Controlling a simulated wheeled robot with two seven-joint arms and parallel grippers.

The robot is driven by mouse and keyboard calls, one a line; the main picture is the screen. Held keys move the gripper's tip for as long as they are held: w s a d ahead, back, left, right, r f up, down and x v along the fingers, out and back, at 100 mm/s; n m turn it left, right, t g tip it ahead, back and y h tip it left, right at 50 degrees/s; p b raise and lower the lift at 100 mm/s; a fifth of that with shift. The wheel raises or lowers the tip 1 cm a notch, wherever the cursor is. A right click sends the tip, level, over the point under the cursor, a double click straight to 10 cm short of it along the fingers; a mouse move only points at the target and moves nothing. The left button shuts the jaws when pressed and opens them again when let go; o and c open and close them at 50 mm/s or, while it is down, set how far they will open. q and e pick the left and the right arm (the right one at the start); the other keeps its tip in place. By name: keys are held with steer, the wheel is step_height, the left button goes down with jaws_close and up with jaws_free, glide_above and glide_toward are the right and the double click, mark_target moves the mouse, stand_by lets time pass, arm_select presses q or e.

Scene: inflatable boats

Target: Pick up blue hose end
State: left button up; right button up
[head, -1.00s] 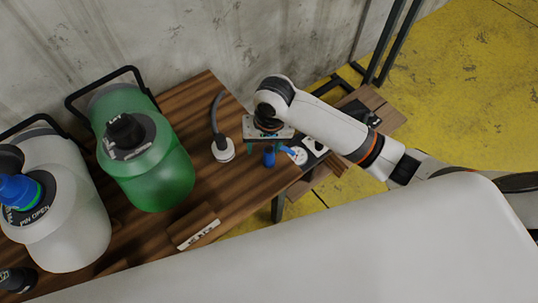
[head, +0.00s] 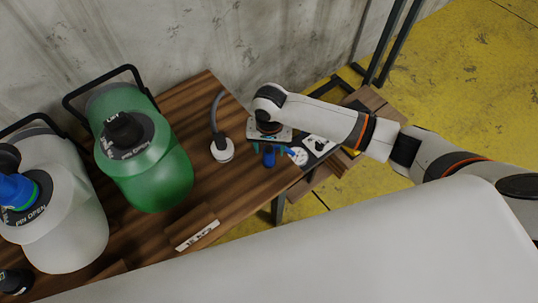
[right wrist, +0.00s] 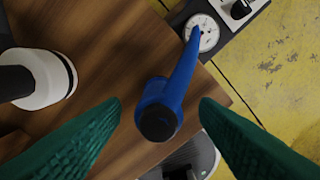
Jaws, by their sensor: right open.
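The blue hose end (head: 268,159) stands on the wooden table near its right edge, below my right gripper (head: 269,149). In the right wrist view the blue hose end (right wrist: 166,102) has a dark round tip toward the camera, and its blue body runs up toward a gauge. My right gripper (right wrist: 161,103) is open, with one green ribbed finger on each side of the blue hose end. Gaps show between it and both fingers. My left gripper is in neither view.
A grey hose end with a white collar (head: 222,150) stands left of the gripper, also close in the wrist view (right wrist: 45,80). A gauge panel (head: 318,148) lies to the right. A green tank (head: 155,175) and a white tank (head: 70,230) stand on the wooden table (head: 215,195).

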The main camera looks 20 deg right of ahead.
mark_target(268, 160)
steer(key=shift+f, duration=1.55)
steer(key=shift+c, duration=0.6)
steer(key=c, duration=1)
steer(key=shift+o, duration=0.2)
steer(key=shift+r, duration=0.1)
